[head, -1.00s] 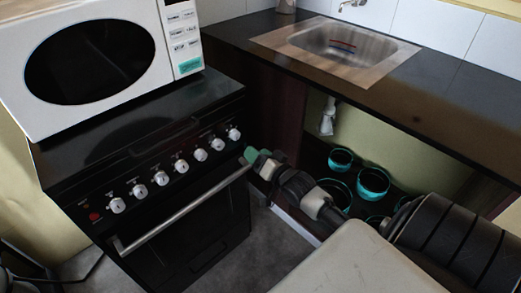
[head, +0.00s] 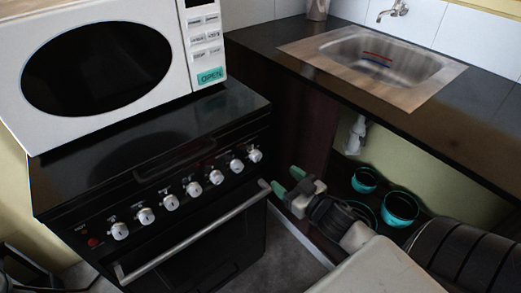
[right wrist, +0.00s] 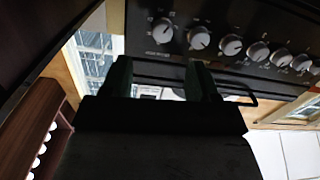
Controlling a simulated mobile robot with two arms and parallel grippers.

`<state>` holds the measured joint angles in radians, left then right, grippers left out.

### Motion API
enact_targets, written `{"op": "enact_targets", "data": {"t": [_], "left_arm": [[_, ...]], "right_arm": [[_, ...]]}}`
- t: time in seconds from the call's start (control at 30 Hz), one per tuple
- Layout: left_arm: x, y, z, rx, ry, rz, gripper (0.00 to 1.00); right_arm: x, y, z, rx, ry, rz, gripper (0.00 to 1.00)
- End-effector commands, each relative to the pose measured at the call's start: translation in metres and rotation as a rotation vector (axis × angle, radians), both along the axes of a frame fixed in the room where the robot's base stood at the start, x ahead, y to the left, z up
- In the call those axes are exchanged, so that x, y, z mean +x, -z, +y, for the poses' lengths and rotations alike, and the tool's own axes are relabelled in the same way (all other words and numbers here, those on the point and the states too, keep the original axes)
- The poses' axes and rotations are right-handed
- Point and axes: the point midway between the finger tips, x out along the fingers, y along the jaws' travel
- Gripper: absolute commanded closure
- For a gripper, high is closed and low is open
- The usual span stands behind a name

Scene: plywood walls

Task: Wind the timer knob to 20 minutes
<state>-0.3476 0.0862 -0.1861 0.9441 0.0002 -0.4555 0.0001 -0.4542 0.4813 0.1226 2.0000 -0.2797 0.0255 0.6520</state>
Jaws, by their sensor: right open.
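The black stove (head: 150,165) has a row of several white knobs on its front panel. They run from the left end knob (head: 119,230) to the right end knob (head: 255,155). The labels are too small to read, so I cannot tell which is the timer knob. My right gripper (head: 288,181), with green fingertips, is open and empty, in front of and below the right end knob, apart from it. In the right wrist view its two fingers (right wrist: 160,80) are spread below the near end knob (right wrist: 162,30), touching nothing. My left gripper's fingers are not visible.
An oven handle (head: 195,232) juts out below the knobs, close to my right gripper. A white microwave (head: 180,80) stands on the stove. A counter with a sink (head: 375,65) is at the right, with teal pots (head: 400,208) beneath. Grey floor lies between stove and counter.

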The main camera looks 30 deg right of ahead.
Motion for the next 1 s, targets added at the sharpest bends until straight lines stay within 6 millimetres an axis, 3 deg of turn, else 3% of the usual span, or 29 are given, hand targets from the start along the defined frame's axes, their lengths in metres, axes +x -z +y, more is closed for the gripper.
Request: {"op": "enact_targets", "data": {"t": [0.17, 0.7, 1.0], "left_arm": [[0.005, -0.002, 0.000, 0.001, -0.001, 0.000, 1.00], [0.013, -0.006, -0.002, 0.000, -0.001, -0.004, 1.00], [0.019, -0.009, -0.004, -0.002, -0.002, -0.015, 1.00]], "right_arm": [[-0.003, -0.002, 0.005, -0.087, -0.011, -0.012, 0.40], [0.079, -0.002, 0.014, -0.085, -0.009, -0.013, 0.40], [0.099, -0.001, 0.017, -0.083, -0.009, -0.009, 0.40]]}}
